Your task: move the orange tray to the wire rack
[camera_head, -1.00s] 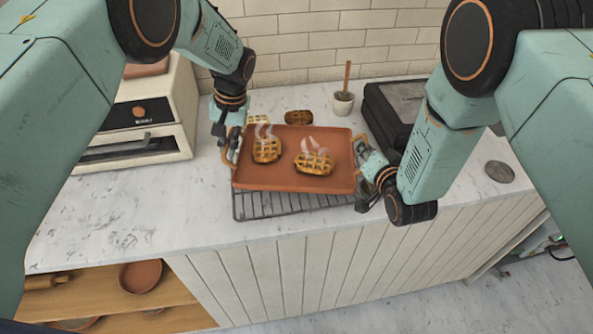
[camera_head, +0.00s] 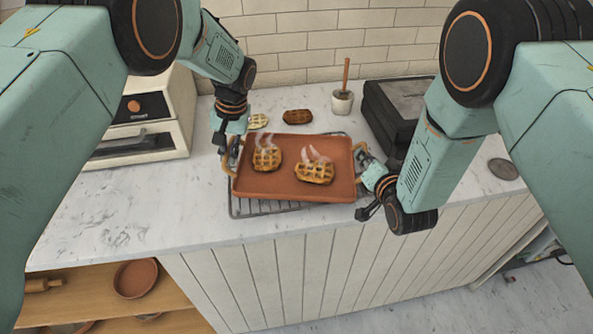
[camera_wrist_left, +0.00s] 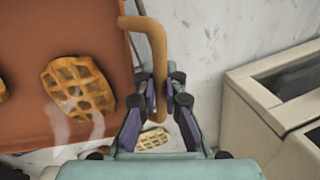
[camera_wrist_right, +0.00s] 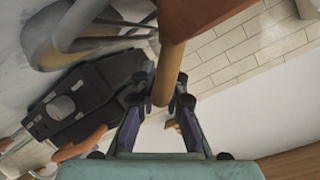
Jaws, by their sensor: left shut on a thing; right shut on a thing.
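The orange tray (camera_head: 290,190) carries two steaming waffles, a left one (camera_head: 267,158) and a right one (camera_head: 314,171). It is over the wire rack (camera_head: 240,211), whose edges show around it; I cannot tell whether they touch. My left gripper (camera_head: 229,160) is shut on the tray's left handle, a tan bar that shows in the left wrist view (camera_wrist_left: 157,50). My right gripper (camera_head: 364,172) is shut on the right handle, seen in the right wrist view (camera_wrist_right: 168,75). Most of the rack is hidden under the tray.
A cream toaster oven (camera_head: 150,130) stands at the left. A pale waffle (camera_head: 258,121) and a dark waffle (camera_head: 297,116) lie behind the tray. A white pot with a wooden stick (camera_head: 343,102) and a dark appliance (camera_head: 392,110) stand behind right. The counter's front edge is close to the rack.

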